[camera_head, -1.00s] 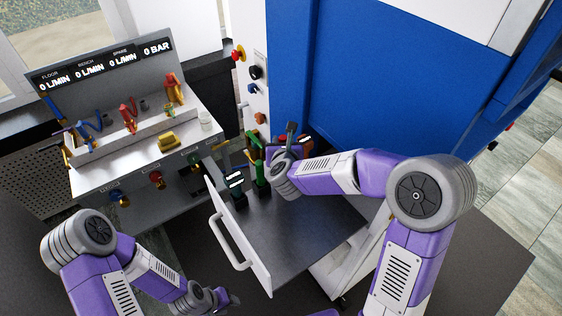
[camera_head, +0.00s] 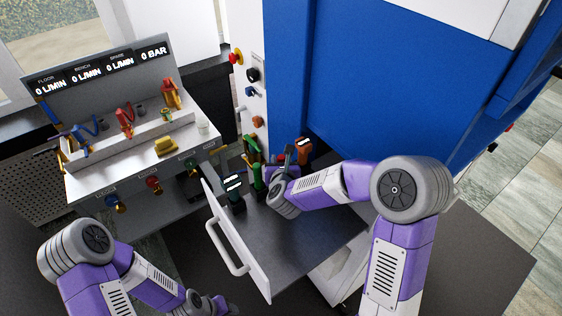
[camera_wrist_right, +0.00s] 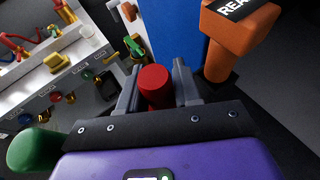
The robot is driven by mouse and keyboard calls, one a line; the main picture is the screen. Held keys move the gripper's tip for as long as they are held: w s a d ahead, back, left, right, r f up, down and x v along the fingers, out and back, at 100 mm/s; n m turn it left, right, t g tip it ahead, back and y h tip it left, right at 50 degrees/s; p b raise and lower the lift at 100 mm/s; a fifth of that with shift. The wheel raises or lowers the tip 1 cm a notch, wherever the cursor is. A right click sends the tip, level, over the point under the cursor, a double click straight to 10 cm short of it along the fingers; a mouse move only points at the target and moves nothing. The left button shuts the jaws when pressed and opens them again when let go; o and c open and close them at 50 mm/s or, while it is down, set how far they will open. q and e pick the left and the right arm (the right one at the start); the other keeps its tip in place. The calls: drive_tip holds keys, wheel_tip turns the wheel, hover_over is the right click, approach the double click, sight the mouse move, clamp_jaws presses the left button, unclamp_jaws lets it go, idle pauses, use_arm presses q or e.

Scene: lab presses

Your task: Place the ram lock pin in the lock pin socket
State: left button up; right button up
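A red cylinder (camera_wrist_right: 153,86), which looks like the ram lock pin, stands between the fingers of my right gripper (camera_wrist_right: 156,84) in the right wrist view. The fingers sit close on both sides and look shut on it. In the head view my right gripper (camera_head: 287,160) is low over the open drawer, beside an orange handle. The wrist hides the red cylinder there. I cannot make out the lock pin socket. My left gripper (camera_head: 212,303) is at the bottom edge, away from the drawer; its fingers are too small to read.
The drawer (camera_head: 240,245) is open, with green handles (camera_head: 258,180) and a labelled orange handle (camera_head: 303,150) standing in it. The orange handle is close on the right in the wrist view (camera_wrist_right: 238,30). A valve bench (camera_head: 130,165) is left; the blue press (camera_head: 400,80) is behind.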

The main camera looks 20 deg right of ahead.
drive_tip(key=o, duration=0.4)
drive_tip(key=shift+s+r+p, duration=0.15)
drive_tip(key=shift+r+p, duration=0.2)
drive_tip(key=shift+p, duration=0.05)
drive_tip(key=v, duration=1.1)
drive_tip(key=shift+s+a, duration=0.2)
drive_tip(key=shift+s, duration=0.15)
